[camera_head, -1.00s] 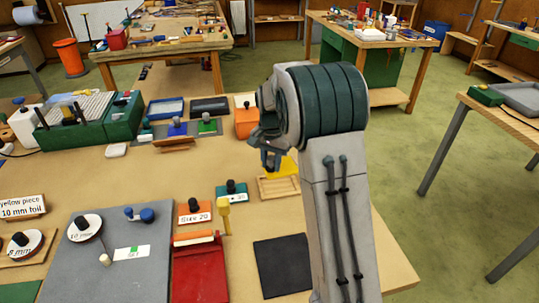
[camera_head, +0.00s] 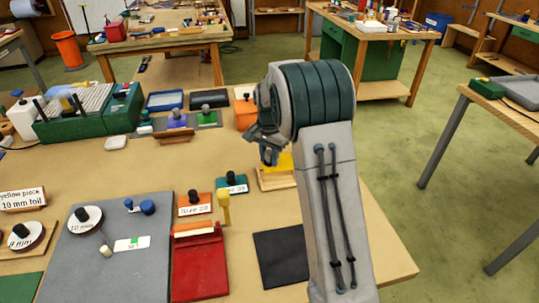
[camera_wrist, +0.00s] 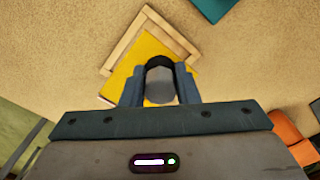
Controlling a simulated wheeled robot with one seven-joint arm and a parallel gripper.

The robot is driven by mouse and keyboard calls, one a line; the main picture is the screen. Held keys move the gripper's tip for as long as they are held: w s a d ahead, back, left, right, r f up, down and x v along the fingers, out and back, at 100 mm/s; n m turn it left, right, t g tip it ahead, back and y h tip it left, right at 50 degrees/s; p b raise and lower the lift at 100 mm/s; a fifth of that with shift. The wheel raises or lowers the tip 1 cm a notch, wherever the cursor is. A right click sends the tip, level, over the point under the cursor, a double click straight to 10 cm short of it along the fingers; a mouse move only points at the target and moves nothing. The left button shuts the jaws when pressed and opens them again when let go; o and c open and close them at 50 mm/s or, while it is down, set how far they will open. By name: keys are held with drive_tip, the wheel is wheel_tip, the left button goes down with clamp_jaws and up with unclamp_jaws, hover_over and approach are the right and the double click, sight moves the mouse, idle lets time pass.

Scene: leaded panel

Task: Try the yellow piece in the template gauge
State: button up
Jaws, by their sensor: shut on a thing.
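The yellow piece (camera_wrist: 149,54) is a flat yellow plate with a dark round knob (camera_wrist: 160,72) on top. My gripper (camera_wrist: 160,88) is shut on that knob. The template gauge (camera_wrist: 126,43) is a pale wooden frame, and two of its sides show beyond the piece in the wrist view. In the head view the gauge (camera_head: 277,184) shows below my gripper (camera_head: 268,158), with my arm hiding part of the piece.
A dark square mat (camera_head: 283,262) and a red box (camera_head: 200,268) lie nearer on the bench. A teal block (camera_head: 232,184) is left of the gauge, and an orange block (camera_head: 246,113) is behind it. The bench's right edge is close past my arm.

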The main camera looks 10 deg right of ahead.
sight(269, 163)
drive_tip(key=shift+f+b, duration=1.15)
drive_tip(key=shift+f, duration=0.95)
drive_tip(key=shift+f+b, duration=0.45)
drive_tip(key=shift+f, duration=0.25)
drive_tip(key=shift+r, duration=0.15)
drive_tip(key=shift+r+p, duration=0.3)
drive_tip(key=shift+p, duration=0.05)
drive_tip(key=shift+f, duration=0.25)
idle(1.6)
drive_tip(key=shift+r, duration=0.3)
drive_tip(key=shift+f, duration=0.3)
idle(1.8)
drive_tip(key=shift+r, duration=0.25)
